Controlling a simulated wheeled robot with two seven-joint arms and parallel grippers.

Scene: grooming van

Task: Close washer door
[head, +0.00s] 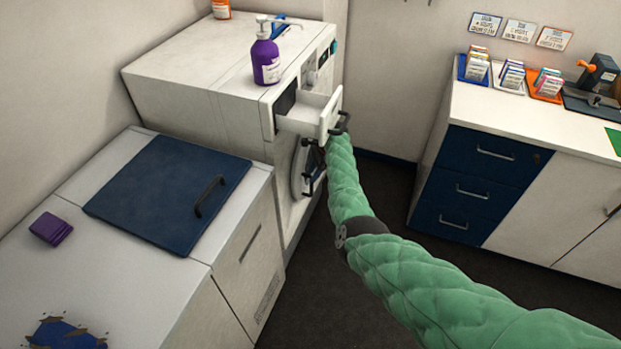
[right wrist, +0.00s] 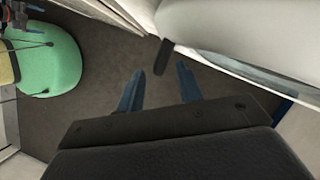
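The white washer (head: 236,108) stands against the left wall. A dark bar on a pale part lies just beyond the fingertips.
A purple pump bottle (head: 266,55) stands on the washer. A white cabinet with a blue lid (head: 168,190) is in front. Dark floor (head: 385,190) lies open toward the blue drawers (head: 478,184) at right.

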